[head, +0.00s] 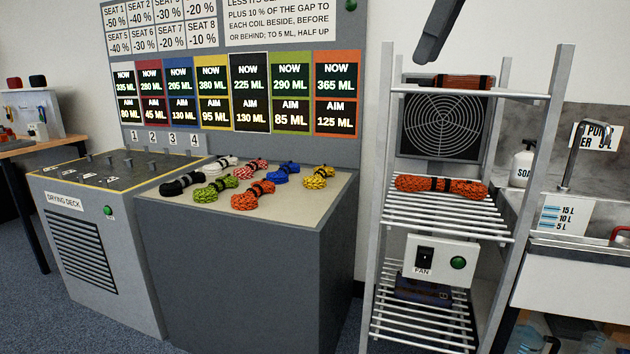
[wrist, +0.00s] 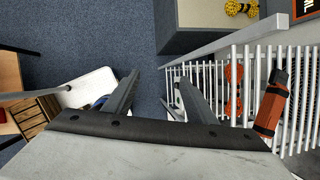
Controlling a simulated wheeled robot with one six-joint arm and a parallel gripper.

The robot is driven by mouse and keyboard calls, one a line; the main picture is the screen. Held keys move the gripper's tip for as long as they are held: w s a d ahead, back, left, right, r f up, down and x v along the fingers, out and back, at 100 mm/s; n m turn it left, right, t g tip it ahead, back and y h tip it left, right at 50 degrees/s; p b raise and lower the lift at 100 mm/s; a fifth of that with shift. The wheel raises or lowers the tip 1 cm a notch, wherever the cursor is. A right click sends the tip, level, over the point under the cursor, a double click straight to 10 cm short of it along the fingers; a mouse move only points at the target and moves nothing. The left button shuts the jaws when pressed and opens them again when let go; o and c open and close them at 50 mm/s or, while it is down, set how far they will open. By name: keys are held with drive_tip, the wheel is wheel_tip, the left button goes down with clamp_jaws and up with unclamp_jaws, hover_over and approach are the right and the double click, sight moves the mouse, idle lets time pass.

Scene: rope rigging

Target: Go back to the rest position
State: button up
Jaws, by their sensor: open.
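In the head view a dark part of my gripper (head: 438,30) hangs at the top edge, above the metal rack (head: 552,120). Most of my arm is outside the head view. No rope is held between the fingers. In the wrist view the rack (wrist: 222,44) lies just to the right of the fingers.
A fan (head: 444,124) stands behind. Several colored coils (head: 253,194) sit on the grey cabinet (head: 250,270). A sink tap (head: 580,150) stands at right.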

drive_tip(key=s+d+f+n+h, duration=0.1)
drive_tip(key=s+d+f+n, duration=0.2)
drive_tip(key=f, duration=1.4)
drive_tip(key=s+d+f+n+t+h, duration=0.1)
drive_tip(key=s+d+f+n, duration=0.3)
drive_tip(key=f+n, duration=0.9)
drive_tip(key=s+d+f+n+h, duration=0.1)
drive_tip(key=s+d+f+n, duration=0.2)
drive_tip(key=s+f+n, duration=0.5)
wheel_tip(320, 180, down, 14)
drive_tip(key=shift+s+d+r+t, duration=0.2)
drive_tip(key=shift+s+d+t, duration=0.1)
drive_tip(key=shift+s+d, duration=0.1)
